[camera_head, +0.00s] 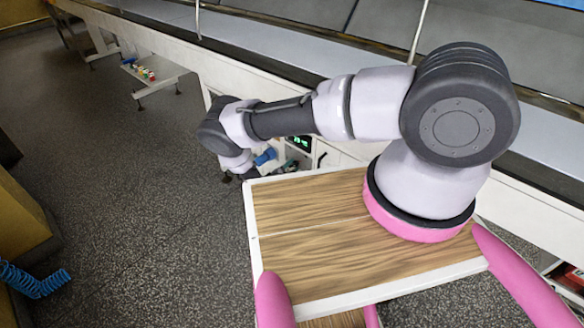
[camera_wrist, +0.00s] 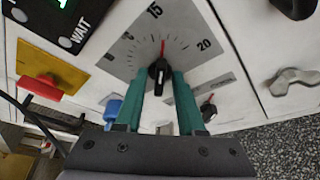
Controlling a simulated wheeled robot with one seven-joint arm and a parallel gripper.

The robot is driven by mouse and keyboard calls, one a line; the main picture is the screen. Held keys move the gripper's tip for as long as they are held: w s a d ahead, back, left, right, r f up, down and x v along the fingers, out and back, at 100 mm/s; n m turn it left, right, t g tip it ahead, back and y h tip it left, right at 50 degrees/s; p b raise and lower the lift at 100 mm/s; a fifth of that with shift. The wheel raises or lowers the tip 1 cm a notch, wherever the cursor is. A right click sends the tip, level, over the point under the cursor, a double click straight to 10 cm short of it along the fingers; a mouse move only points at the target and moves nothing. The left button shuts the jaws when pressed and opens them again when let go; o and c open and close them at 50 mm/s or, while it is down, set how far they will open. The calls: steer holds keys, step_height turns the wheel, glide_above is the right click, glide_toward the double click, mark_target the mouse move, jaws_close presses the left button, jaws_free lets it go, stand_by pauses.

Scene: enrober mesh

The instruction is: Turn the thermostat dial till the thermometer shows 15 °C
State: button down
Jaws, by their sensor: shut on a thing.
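The dial (camera_wrist: 160,71) is a small black knob with a white mark on a grey scale plate (camera_wrist: 128,50) in the wrist view. The plate carries the numbers 15 and 20. A red pointer (camera_wrist: 163,47) above the knob points slightly to the 20 side of the 15. My gripper (camera_wrist: 165,82) has its two teal fingers shut on the knob, one on each side. The dial is hidden there.
A yellow and red switch (camera_wrist: 40,88), a blue part (camera_wrist: 112,108) and a second knob with a red pointer (camera_wrist: 208,112) lie near the plate. A grey handle (camera_wrist: 295,80) is at the right. In the head view, open floor (camera_head: 130,190) lies left of my arm.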

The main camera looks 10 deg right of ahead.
steer(key=shift+s+d+f+m+t, duration=0.1)
steer(key=shift+m+t, duration=0.2)
steer(key=shift+m, duration=0.3)
steer(key=shift+f+m+t, duration=0.1)
steer(key=shift+m+t, duration=0.2)
steer(key=shift+m, duration=0.3)
steer(key=c, duration=0.9)
jaws_free()
steer(key=v, duration=1)
steer(key=shift+s, duration=0.4)
